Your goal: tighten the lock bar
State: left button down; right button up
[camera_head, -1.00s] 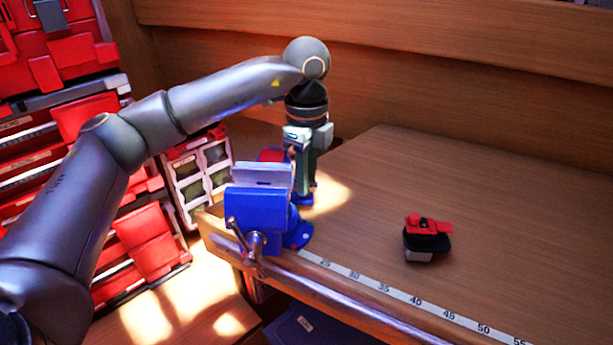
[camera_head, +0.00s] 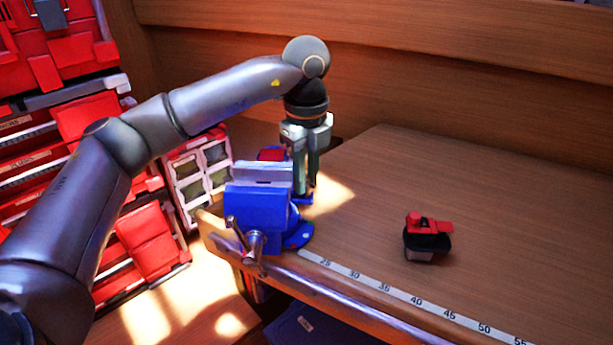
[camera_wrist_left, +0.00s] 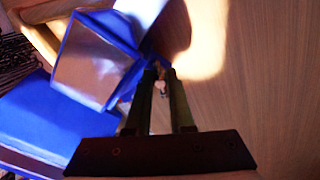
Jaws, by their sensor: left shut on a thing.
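The blue bench vise (camera_head: 256,208) stands at the table's left front corner; it also shows in the left wrist view (camera_wrist_left: 40,125). My left gripper (camera_head: 305,190) points straight down just behind and to the right of the vise, low at its base. In the left wrist view my left gripper (camera_wrist_left: 163,76) is shut on the lock bar (camera_wrist_left: 161,88), a small pale metal piece between the fingertips. In the head view the fingers and the vise hide the lock bar. My right gripper is not in view.
A red and black tool (camera_head: 427,238) lies on the wooden table (camera_head: 500,220), right of the vise. A measuring strip (camera_head: 416,300) runs along the front edge. The vise handle (camera_head: 254,244) sticks out in front. Red drawers and bins (camera_head: 145,240) stand at left.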

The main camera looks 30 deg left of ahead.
pick_arm(q)
jog(key=m, duration=0.5)
jog(key=shift+m, duration=0.3)
jog(key=m, duration=0.4)
jog(key=shift+m, duration=0.4)
jog(key=c, duration=0.8)
grip_release()
jog(key=shift+a, duration=0.1)
